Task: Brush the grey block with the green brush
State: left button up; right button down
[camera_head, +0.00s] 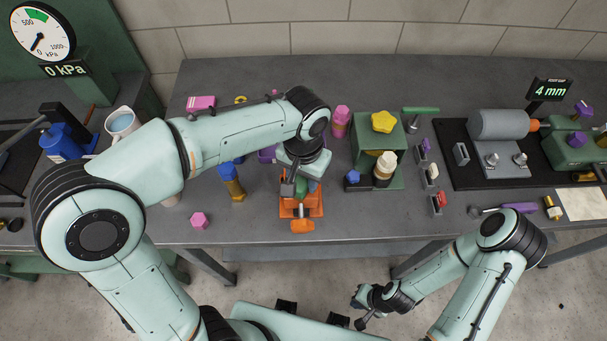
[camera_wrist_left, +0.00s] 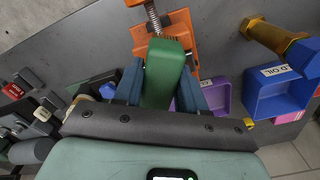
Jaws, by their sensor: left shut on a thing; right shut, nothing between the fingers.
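My left gripper (camera_head: 301,190) is shut on a green piece, which I take to be the green brush (camera_wrist_left: 165,75). In the left wrist view the green piece sits between the two dark blue fingers. It is right over an orange vise (camera_head: 312,208), which also shows in the left wrist view (camera_wrist_left: 182,30). A grey block is not clearly seen in the vise; the gripper and the green piece cover its middle. I cannot tell whether the brush touches anything there. My right gripper (camera_head: 364,306) is shut and empty, low in front of the bench.
A blue bin (camera_wrist_left: 280,92) and a purple bin (camera_wrist_left: 215,97) stand near the vise. A green stand (camera_head: 365,130) with a yellow piece is to its right. A black mat (camera_head: 455,180) carries a grey machine (camera_head: 497,124). Bare bench lies around the pink nut (camera_head: 199,220).

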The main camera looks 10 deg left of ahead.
pick_arm(q)
jog(key=shift+f, duration=0.35)
